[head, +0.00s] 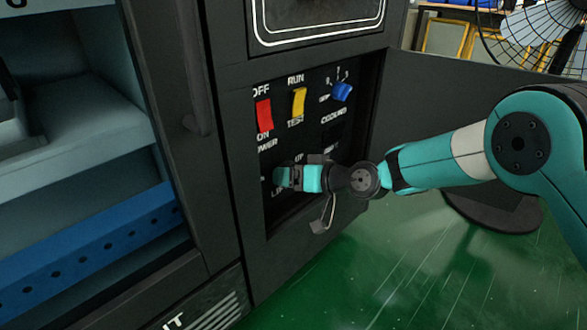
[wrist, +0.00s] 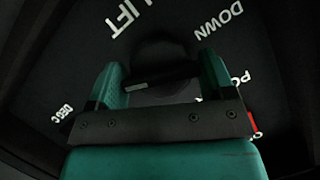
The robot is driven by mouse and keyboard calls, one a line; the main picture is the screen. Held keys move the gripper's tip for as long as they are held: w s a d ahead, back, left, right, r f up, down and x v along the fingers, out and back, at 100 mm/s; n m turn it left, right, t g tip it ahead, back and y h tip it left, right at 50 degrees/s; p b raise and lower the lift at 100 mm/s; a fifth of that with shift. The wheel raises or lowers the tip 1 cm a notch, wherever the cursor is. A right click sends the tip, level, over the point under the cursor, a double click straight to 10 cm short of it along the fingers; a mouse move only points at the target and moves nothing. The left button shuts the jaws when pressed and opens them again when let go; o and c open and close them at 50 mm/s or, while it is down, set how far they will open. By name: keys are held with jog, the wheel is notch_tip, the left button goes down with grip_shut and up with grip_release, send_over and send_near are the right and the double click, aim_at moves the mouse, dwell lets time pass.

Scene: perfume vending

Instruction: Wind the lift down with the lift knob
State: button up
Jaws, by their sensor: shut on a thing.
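The lift knob (wrist: 163,78) is black with a small pale mark, and it sits on the dark control panel between the printed words LIFT and DOWN. My gripper (wrist: 161,70) is shut on the lift knob, one teal finger on each side of it in the wrist view. In the head view my gripper (head: 284,177) reaches into the lower left of the recessed panel and hides the knob. The lettering UP and part of LIFT show around the gripper there. The knob's exact turn angle is hard to read.
Above my gripper are a red power switch (head: 264,115), a yellow RUN/TEST switch (head: 299,104) and a blue cooling knob (head: 342,92). The panel recess has raised side walls. An open compartment with a blue shelf front (head: 90,250) is at left. A fan (head: 548,38) stands behind.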

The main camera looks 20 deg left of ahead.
jog(key=n+t+p, duration=0.1)
jog(key=n, duration=0.1)
jog(key=n+t+h+p, duration=0.1)
jog(key=n, duration=0.1)
jog(key=shift+s+t+h, duration=0.1)
jog(key=shift+t+h, duration=0.2)
jog(key=shift+t, duration=0.1)
jog(key=n+t, duration=0.2)
jog(key=n, duration=0.2)
jog(key=shift+t+h+p, duration=0.3)
jog(key=shift+t, duration=0.1)
jog(key=o, duration=0.9)
jog(key=p+v, duration=0.4)
jog(key=v, duration=1.3)
jog(key=shift+s, duration=0.15)
